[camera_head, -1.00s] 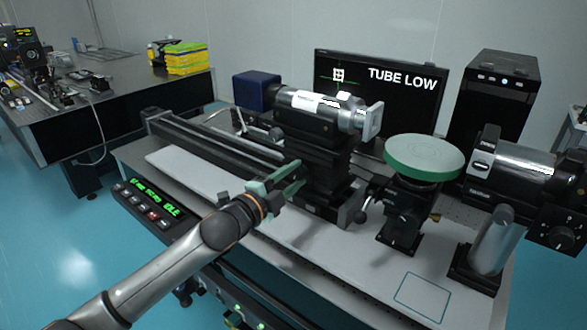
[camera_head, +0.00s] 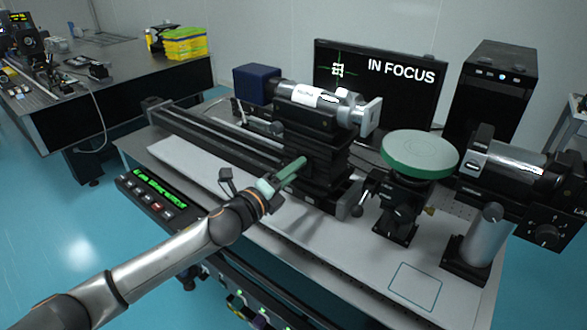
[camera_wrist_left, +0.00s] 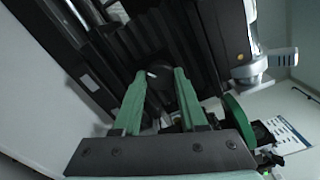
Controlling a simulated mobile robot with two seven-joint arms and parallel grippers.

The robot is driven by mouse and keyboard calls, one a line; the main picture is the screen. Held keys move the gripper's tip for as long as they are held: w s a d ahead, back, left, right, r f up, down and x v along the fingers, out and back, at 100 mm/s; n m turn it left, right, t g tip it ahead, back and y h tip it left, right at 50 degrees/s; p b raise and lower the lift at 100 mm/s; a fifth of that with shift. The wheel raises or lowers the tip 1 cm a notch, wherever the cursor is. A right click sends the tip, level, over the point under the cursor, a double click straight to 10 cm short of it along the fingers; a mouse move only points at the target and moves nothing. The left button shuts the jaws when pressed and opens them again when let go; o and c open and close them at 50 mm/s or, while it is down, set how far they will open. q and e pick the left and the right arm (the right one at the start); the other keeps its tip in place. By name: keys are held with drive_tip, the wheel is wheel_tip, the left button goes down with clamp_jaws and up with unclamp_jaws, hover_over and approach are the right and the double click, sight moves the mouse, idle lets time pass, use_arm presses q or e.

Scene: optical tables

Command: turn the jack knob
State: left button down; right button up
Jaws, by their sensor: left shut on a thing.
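The black jack (camera_head: 322,170) stands on the bench under the silver and black microscope tube (camera_head: 312,98). My left gripper (camera_head: 301,163) reaches its green fingers to the near side of the jack. In the left wrist view the fingertips (camera_wrist_left: 159,74) are on either side of a small dark jack knob (camera_wrist_left: 158,71) and shut on it. The knob is hidden in the head view. The monitor (camera_head: 400,88) behind reads "IN FOCUS". My right gripper is not in view.
A green round plate (camera_head: 420,152) on a black stand is right of the jack. A black cylinder unit (camera_head: 510,165) on a post stands farther right. A long black rail (camera_head: 215,137) runs left of the jack. A control box (camera_head: 152,194) sits at the bench's front left.

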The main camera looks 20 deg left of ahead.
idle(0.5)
use_arm(q)
drive_tip(key=shift+c, duration=2.2)
unclamp_jaws()
drive_tip(key=b+v, duration=0.2)
drive_tip(key=v, duration=1)
drive_tip(key=shift+s, duration=0.25)
drive_tip(key=shift+a, duration=0.1)
